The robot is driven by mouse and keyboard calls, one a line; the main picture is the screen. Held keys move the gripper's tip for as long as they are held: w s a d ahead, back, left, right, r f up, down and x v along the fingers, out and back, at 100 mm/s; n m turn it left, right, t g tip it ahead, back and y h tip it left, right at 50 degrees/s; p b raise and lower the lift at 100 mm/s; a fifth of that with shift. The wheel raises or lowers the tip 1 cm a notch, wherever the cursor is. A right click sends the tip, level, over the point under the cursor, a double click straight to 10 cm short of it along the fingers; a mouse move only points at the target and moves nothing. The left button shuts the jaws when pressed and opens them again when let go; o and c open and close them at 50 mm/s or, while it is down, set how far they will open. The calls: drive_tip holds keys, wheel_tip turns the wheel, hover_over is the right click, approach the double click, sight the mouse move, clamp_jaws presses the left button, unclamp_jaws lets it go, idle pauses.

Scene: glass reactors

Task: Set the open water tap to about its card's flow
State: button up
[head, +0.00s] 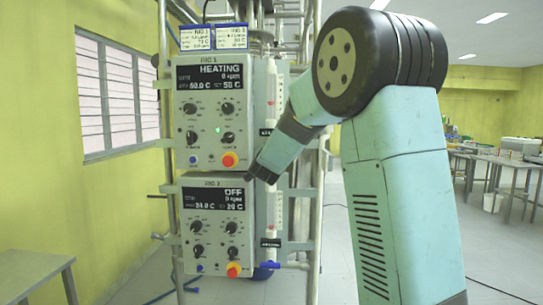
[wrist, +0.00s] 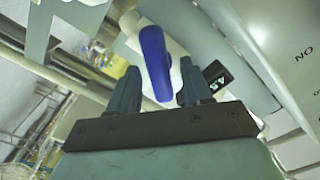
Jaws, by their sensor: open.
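A blue tap handle (wrist: 155,62) on a white fitting shows in the wrist view, between and beyond the fingertips of my gripper (wrist: 160,85). The fingers are spread, with a gap beside the handle; whether either touches it I cannot tell. In the head view my gripper (head: 258,175) points down-left at the right edge of the two control boxes and hides the tap there. A lower blue tap (head: 271,265) sits under the lower flow tube (head: 270,215). An upper flow tube (head: 271,92) stands above my gripper. Two cards (head: 195,38) (head: 230,37) sit on top; their flow figures are too small to read.
The upper control box (head: 213,115) reads HEATING; the lower control box (head: 215,225) reads OFF. Metal frame posts (head: 166,90) surround them. A grey table (head: 32,270) stands at left, lab benches (head: 500,160) at far right. The floor between is mostly clear, with cables.

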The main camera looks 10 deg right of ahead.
drive_tip(key=shift+w+d, duration=0.2)
drive_tip(key=shift+w, duration=0.45)
drive_tip(key=shift+c, duration=0.2)
drive_tip(key=c, duration=0.9)
drive_tip(key=shift+o, duration=0.2)
drive_tip(key=shift+d+f+m, duration=0.1)
drive_tip(key=shift+f+m, duration=0.1)
drive_tip(key=shift+m, duration=1.3)
drive_tip(key=o, duration=0.9)
drive_tip(key=shift+s, duration=0.15)
drive_tip(key=v, duration=1.3)
drive_tip(key=shift+s, duration=0.3)
